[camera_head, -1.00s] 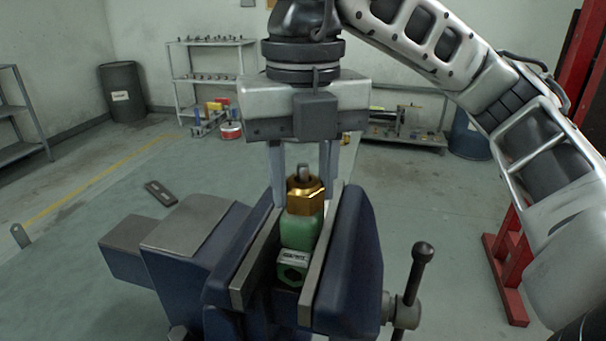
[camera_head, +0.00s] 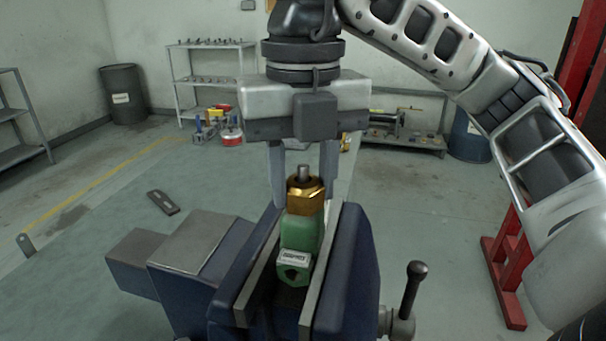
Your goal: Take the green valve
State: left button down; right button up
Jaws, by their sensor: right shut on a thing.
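The green valve (camera_head: 301,235) has a green body, a brass hex collar (camera_head: 305,197) and a grey stem on top. It stands roughly upright between the jaws of the blue vise (camera_head: 348,270), with much of its body showing above the jaw edges. My right gripper (camera_head: 304,190) points down from above and is shut on the valve, its fingers on either side around the brass collar. The fingers' contact behind the collar is partly hidden. My left gripper is not in view.
The vise handle (camera_head: 412,290) sticks up at the right. A flat dark metal piece (camera_head: 163,202) lies on the grey-green surface to the left, with free room around it. A shelf (camera_head: 205,85), a drum (camera_head: 123,95) and a red frame (camera_head: 508,265) stand farther off.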

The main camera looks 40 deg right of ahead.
jog(key=shift+r+p, duration=0.5)
jog(key=shift+r, duration=0.15)
jog(key=shift+r+p, duration=0.45)
jog(key=shift+r, duration=0.05)
jog(key=shift+r+p, duration=0.45)
jog(key=shift+p, duration=0.05)
jog(key=shift+r+p, duration=0.45)
jog(key=shift+r, duration=0.05)
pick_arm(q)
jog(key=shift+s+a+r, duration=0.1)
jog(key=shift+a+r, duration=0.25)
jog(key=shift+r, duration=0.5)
pick_arm(e)
jog(key=shift+r, duration=0.2)
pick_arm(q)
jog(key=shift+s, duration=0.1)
pick_arm(e)
jog(key=shift+s, duration=0.1)
